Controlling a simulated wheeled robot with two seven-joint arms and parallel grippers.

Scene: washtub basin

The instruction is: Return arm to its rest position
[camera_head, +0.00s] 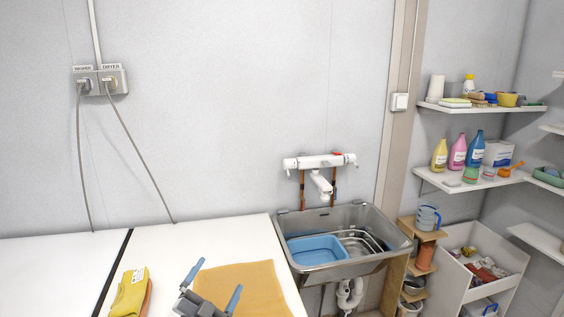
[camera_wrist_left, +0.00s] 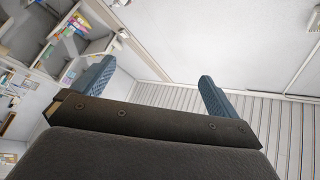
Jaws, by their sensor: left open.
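My left gripper (camera_head: 213,284) shows at the bottom of the head view, with its two blue fingers spread apart. It is open and empty, over the white top near the orange cloth (camera_head: 254,285). In the left wrist view the two blue fingers of the left gripper (camera_wrist_left: 152,84) are wide apart with nothing between them. Beyond them are a pale wall, slatted panelling and tilted shelves. My right gripper is in neither view.
A metal washtub (camera_head: 374,215) holding a blue basin (camera_head: 318,249) stands to the right, below a wall tap (camera_head: 320,163). Shelves with bottles (camera_head: 476,148) are further right.

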